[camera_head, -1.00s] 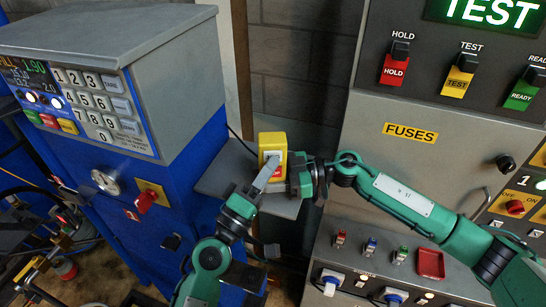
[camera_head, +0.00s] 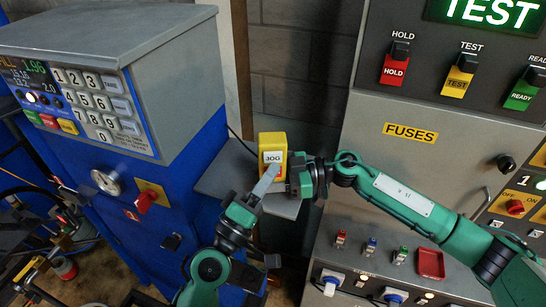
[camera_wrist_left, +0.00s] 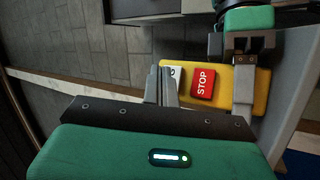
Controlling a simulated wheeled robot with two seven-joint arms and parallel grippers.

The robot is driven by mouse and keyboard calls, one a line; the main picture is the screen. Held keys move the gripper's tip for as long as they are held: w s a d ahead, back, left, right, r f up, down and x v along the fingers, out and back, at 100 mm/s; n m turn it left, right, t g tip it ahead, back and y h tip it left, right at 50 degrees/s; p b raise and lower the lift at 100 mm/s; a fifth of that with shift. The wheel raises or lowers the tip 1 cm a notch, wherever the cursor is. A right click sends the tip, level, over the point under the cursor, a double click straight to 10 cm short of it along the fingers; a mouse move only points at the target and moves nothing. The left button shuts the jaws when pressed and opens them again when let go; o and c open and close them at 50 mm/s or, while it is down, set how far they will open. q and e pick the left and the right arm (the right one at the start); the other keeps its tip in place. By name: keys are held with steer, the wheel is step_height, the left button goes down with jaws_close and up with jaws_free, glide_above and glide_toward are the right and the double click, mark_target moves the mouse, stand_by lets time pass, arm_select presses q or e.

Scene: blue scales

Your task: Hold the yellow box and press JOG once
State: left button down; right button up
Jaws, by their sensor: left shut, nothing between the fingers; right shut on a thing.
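The yellow box (camera_head: 272,138) sits on a small grey shelf beside the blue cabinet. It has a white JOG button (camera_head: 273,157) on its face, above a red STOP button (camera_wrist_left: 203,82). My right gripper (camera_head: 296,176) is shut on the box from its right side; it also shows in the left wrist view (camera_wrist_left: 243,75). My left gripper (camera_head: 272,173) is shut and empty, its tips just below the JOG label in the head view, partly covering STOP. In the left wrist view its fingers (camera_wrist_left: 167,82) cover part of JOG. I cannot tell whether they touch it.
The grey shelf (camera_head: 215,184) juts out under the box. The blue cabinet (camera_head: 190,150) with keypad, gauge and red knob stands at left. The grey fuse panel (camera_head: 370,165) with switches and plugs stands at right, behind my right arm.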

arm_select(q)
steer(key=shift+s, duration=2.45)
arm_select(e)
steer(key=o, duration=0.8)
steer(key=shift+o, duration=0.2)
steer(key=shift+d, duration=0.1)
